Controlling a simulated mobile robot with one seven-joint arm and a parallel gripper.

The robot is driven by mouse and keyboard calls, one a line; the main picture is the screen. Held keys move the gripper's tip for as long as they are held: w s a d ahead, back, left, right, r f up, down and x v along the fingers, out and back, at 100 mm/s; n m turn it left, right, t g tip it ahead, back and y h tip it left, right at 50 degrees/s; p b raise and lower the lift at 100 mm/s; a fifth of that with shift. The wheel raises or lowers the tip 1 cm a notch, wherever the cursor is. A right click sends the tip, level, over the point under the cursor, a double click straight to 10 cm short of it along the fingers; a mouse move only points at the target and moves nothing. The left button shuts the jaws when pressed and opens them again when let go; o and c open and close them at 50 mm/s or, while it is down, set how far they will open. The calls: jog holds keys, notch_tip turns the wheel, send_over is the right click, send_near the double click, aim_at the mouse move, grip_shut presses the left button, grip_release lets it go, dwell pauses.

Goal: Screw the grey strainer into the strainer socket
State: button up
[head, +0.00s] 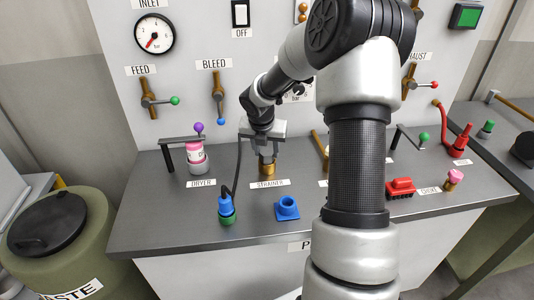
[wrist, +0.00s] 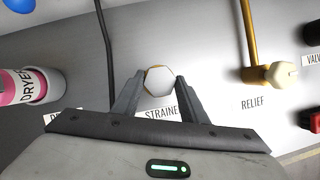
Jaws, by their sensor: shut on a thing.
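The grey strainer (wrist: 159,82) shows in the wrist view as a pale hexagonal head between my two fingertips. My gripper (head: 267,153) points down over the bench and is shut on it. The brass strainer socket (head: 268,170) stands directly below the fingers in the head view, behind the STRAINER label (head: 270,184). A thin brass edge shows around the hexagon in the wrist view. The strainer's lower part is hidden, so I cannot tell how deep it sits in the socket.
The pink dryer canister (head: 195,157) under its bracket stands to the left. A blue plug with a black cable (head: 226,208) and a blue block (head: 287,207) are in front. Brass relief pipework (wrist: 270,73) is to the right. My arm covers the bench's middle right.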

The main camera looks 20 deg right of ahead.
jog(key=m, duration=0.1)
jog(key=m+b, duration=0.1)
jog(key=m, duration=0.1)
jog(key=m+g+h+b, duration=0.1)
jog(key=shift+a+f+m, duration=0.25)
jog(key=shift+a+m, duration=0.05)
jog(key=shift+a, duration=0.05)
jog(key=shift+o, duration=0.2)
jog(key=shift+d+r+m+g, duration=0.1)
jog(key=shift+m+g, duration=0.3)
jog(key=shift+m, duration=0.4)
jog(key=shift+s+d, duration=0.1)
jog(key=shift+d, duration=0.05)
jog(key=shift+c, duration=0.2)
jog(key=o, duration=1.2)
jog(key=shift+d, duration=0.15)
jog(key=shift+c, duration=0.2)
jog(key=shift+r, duration=0.1)
